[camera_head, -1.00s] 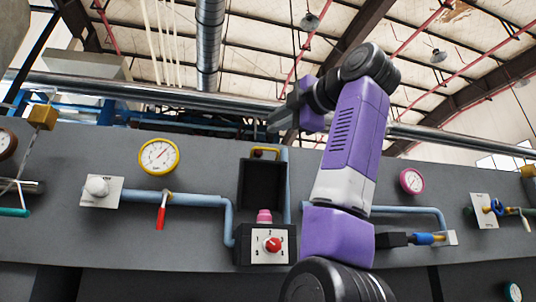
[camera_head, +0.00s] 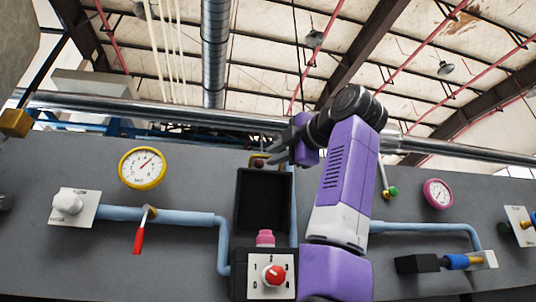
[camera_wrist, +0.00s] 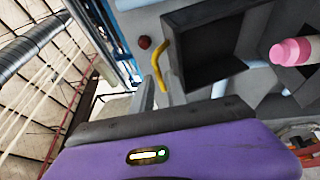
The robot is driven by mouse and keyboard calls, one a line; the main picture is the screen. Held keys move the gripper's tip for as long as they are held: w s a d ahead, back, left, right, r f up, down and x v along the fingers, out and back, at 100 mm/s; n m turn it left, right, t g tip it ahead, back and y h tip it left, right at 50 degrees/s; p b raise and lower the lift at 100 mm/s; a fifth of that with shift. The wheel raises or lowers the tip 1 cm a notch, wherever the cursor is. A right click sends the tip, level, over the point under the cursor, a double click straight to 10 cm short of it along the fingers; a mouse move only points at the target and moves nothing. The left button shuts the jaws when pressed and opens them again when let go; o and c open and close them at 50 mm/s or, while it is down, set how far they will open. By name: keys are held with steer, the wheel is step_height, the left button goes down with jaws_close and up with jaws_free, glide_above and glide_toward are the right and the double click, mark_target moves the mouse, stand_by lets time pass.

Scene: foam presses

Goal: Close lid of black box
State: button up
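The black box (camera_head: 239,274) is mounted on the grey panel, with a white plate, red knob (camera_head: 274,275) and pink button (camera_head: 265,238) on it. Its black lid (camera_head: 263,199) stands open, raised above the box, hollow side facing out. The lid also shows in the wrist view (camera_wrist: 207,42), right of the fingers, with the pink button (camera_wrist: 291,50) farther right. My gripper (camera_head: 275,156) is at the lid's top edge in the head view; I cannot tell whether it touches. In the wrist view, my gripper's fingers (camera_wrist: 158,92) are apart, with nothing visible between them.
A blue pipe (camera_head: 160,217) with a red-handled valve (camera_head: 139,238) runs left of the box. A yellow gauge (camera_head: 142,168) is above it. A pink gauge (camera_head: 437,193) and more fittings are at right. A metal rail (camera_head: 170,112) crosses behind.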

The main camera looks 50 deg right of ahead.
mark_target(267, 157)
steer(key=shift+p+x, duration=0.6)
steer(key=shift+x, duration=1.2)
jaws_close()
